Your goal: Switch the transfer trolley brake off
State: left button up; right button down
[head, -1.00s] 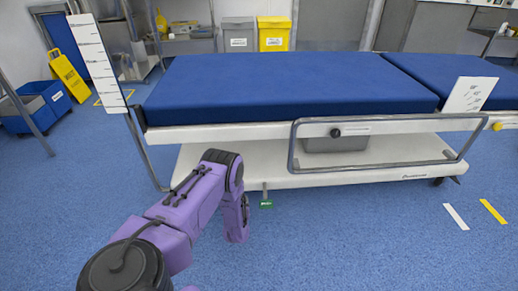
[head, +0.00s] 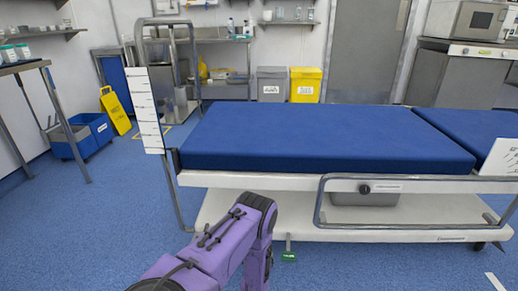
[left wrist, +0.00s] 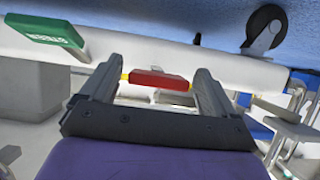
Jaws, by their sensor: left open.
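The transfer trolley (head: 215,181) has a blue mattress and a white frame. A green pedal (head: 289,256) hangs at its lower near edge, and it shows at upper left in the left wrist view (left wrist: 45,30) with the lettering STEER. A red pedal (left wrist: 158,80) on a yellow-ended bar shows in the left wrist view. My left gripper (left wrist: 158,70) is open, with its fingertips on either side of the red pedal in the picture. I cannot tell whether they touch it. In the head view my purple left arm hides the red pedal. My right gripper is not in view.
A grey side rail (head: 316,205) runs along the trolley's near side. A castor (left wrist: 265,28) shows in the left wrist view. A second blue-topped surface (head: 470,128) adjoins at right. Grey and yellow bins (head: 305,85) stand behind.

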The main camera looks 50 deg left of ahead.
pick_arm(q)
jog(key=p+v, duration=0.2)
jog(key=v, duration=0.6)
jog(key=shift+r, duration=0.15)
jog(key=s+d+f+g+h, duration=0.3)
jog(key=s+d+h, duration=0.1)
jog(key=s+d, duration=0.6)
jog(key=s+d+r+m+g+h, duration=0.3)
jog(key=s+d+r, duration=0.35)
jog(key=s, duration=0.25)
notch_tip(320, 180, up, 31)
jog(key=w+p, duration=0.1)
jog(key=p, duration=2.9)
jog(key=shift+d+t+p, duration=0.35)
jog(key=shift+d+t, duration=0.05)
